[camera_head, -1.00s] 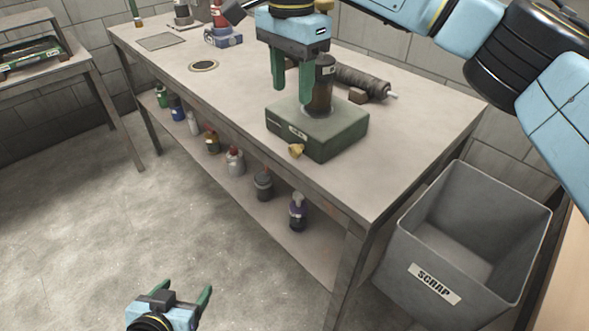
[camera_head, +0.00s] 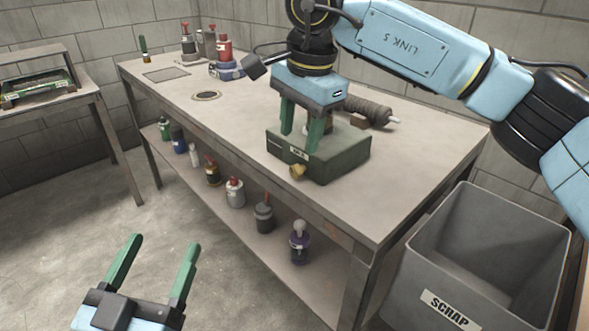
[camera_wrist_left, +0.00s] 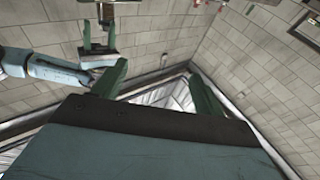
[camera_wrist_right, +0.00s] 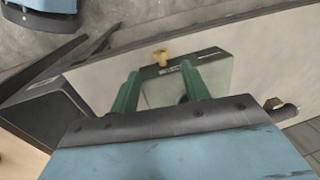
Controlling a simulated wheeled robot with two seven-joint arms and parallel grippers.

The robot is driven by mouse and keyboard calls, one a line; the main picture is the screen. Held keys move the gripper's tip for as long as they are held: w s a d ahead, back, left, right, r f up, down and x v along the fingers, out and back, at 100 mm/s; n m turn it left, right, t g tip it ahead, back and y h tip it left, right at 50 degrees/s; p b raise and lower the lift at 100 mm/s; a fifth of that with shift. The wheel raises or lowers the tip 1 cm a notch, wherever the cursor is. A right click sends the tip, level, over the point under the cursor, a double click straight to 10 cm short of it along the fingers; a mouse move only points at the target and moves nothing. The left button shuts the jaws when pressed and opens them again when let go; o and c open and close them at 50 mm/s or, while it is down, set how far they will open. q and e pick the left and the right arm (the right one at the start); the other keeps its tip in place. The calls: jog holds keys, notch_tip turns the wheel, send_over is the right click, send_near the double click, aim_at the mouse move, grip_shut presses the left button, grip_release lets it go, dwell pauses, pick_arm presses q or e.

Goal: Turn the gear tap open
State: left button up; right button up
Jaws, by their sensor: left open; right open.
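The brass-coloured tap (camera_head: 297,172) sticks out low on the front of a green box (camera_head: 345,165) on the workbench. My right gripper (camera_head: 300,143) points down at the box, open and empty, with its fingers just above and behind the tap in the head view. In the right wrist view the tap (camera_wrist_right: 160,57) shows beyond the fingertips, roughly between them, on the box's edge (camera_wrist_right: 215,53). Contact with the box cannot be told. The dark upright cylinder on the box is mostly hidden by my gripper. My left gripper (camera_head: 164,243) is open and empty over the floor.
A dark ribbed roll (camera_head: 368,110) lies behind the box on the workbench (camera_head: 225,120). Several bottles (camera_head: 235,192) stand on the shelf below. A grey SCRAP bin (camera_head: 495,250) stands at the right. The bench front left of the box is clear.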

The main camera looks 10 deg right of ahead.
aim_at(294, 168)
jog(key=f+b, duration=0.1)
jog(key=f, duration=0.3)
jog(key=w+f+b, duration=0.1)
jog(key=f, duration=0.1)
jog(key=shift+a+f+b, duration=0.3)
jog(key=shift+a+f, duration=0.05)
jog(key=shift+f, duration=0.05)
pick_arm(q)
jog(key=s+r+t+h, duration=0.1)
jog(key=s+r+t, duration=0.2)
jog(key=r+t, duration=0.2)
jog(key=shift+s+a+t+h, duration=0.2)
jog(key=shift+a+t+h, duration=0.05)
jog(key=shift+t+h, duration=0.05)
pick_arm(e)
jog(key=shift+f, duration=0.45)
jog(key=shift+c, duration=0.3)
